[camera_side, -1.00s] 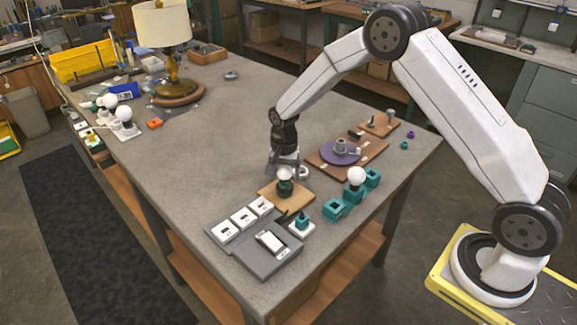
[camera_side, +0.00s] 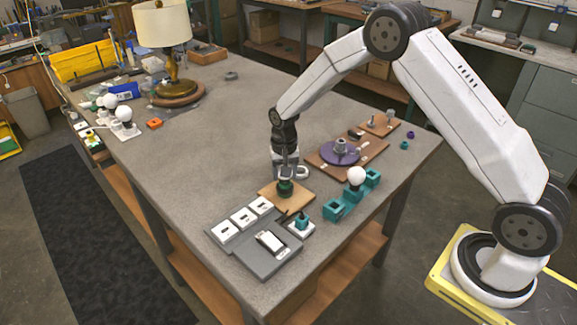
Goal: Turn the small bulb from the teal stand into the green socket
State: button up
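The green socket (camera_side: 285,188) stands on a tan wooden board (camera_side: 268,196) near the table's front. My gripper (camera_side: 286,174) points down right above the socket, its fingers close to the socket's top. The small white bulb seen there earlier does not show now; the gripper covers that spot. I cannot tell whether the fingers are open or shut on it. The teal stand (camera_side: 336,209) is to the right, with several square holders in a row. A round white bulb (camera_side: 356,176) sits upright on its middle part; the front holder looks empty.
A grey switch panel (camera_side: 268,252) and a white base with a teal part (camera_side: 302,227) lie in front. A brown board with a purple disc (camera_side: 340,153) is behind right. A table lamp (camera_side: 162,25) and more bulbs (camera_side: 124,115) are far left. The left-middle table is clear.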

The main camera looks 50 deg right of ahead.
jog(key=shift+m, duration=0.3)
jog(key=m, duration=0.4)
jog(key=shift+m, duration=1.2)
jog(key=shift+w, duration=0.1)
jog(key=shift+m, duration=1)
jog(key=m, duration=0.4)
jog(key=shift+m, duration=0.4)
jog(key=shift+m, duration=0.3)
jog(key=m, duration=0.4)
jog(key=o, duration=1.1)
jog(key=shift+f, duration=0.1)
